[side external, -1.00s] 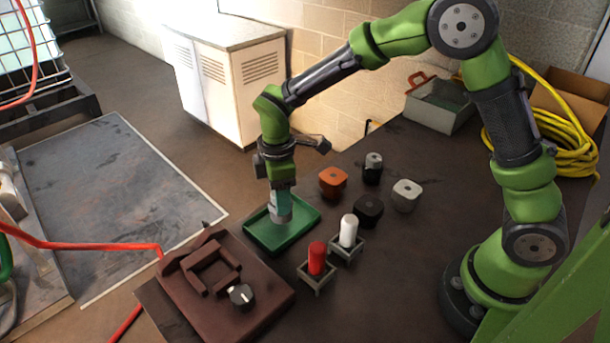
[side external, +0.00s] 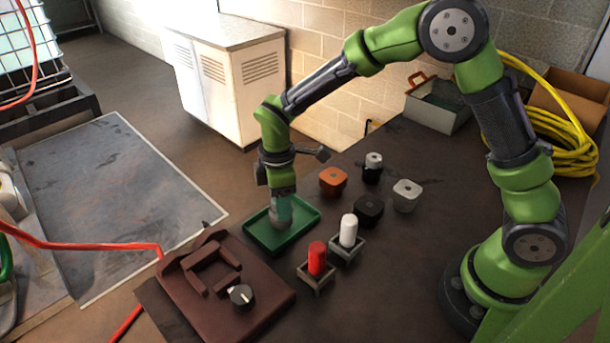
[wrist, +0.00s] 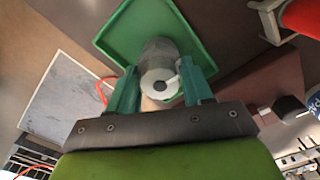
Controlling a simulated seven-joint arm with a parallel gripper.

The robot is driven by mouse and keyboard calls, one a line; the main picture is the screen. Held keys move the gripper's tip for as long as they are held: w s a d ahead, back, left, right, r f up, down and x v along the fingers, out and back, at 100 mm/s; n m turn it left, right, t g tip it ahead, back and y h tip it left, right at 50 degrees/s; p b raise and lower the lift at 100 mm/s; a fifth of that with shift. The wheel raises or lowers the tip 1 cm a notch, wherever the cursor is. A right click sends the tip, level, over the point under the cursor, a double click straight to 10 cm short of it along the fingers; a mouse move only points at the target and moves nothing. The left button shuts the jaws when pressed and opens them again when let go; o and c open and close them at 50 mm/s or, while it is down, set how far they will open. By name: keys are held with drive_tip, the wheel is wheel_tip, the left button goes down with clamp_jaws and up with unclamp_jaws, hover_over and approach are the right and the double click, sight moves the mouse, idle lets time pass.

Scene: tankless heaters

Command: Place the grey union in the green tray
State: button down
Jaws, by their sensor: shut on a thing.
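The grey union (wrist: 160,80) is a short rounded cylinder with a hole in its end face. My gripper (wrist: 162,88) is shut on it, with one teal finger on each side. In the side view my gripper (side external: 280,212) points down over the green tray (side external: 262,240), and the union (side external: 276,217) shows below the fingers, inside the tray's outline. The green tray (wrist: 118,32) also shows behind the union in the wrist view. I cannot tell whether the union touches the tray floor.
A brown fixture with a black knob (side external: 241,296) lies in front of the tray. Red (side external: 317,258) and white (side external: 348,230) cylinders stand in small holders to its right. Orange (side external: 333,180), black (side external: 368,209) and pale (side external: 406,194) blocks stand behind them. A grey bin (side external: 438,108) is farther back.

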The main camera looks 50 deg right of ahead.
drive_tip(key=shift+f, duration=0.35)
drive_tip(key=shift+c, duration=1.9)
unclamp_jaws()
wheel_tip(320, 180, up, 16)
drive_tip(key=r, duration=0.1)
drive_tip(key=s+d+r+m+t+y, duration=0.1)
drive_tip(key=s+d+m+t, duration=0.2)
drive_tip(key=s+m, duration=0.5)
drive_tip(key=s+d+r+m+t+y, duration=0.1)
drive_tip(key=s+d+m+t, duration=0.3)
drive_tip(key=s, duration=0.6)
drive_tip(key=d+r+m, duration=0.1)
drive_tip(key=d+m, duration=0.1)
drive_tip(key=m, duration=0.1)
drive_tip(key=shift+m, duration=0.4)
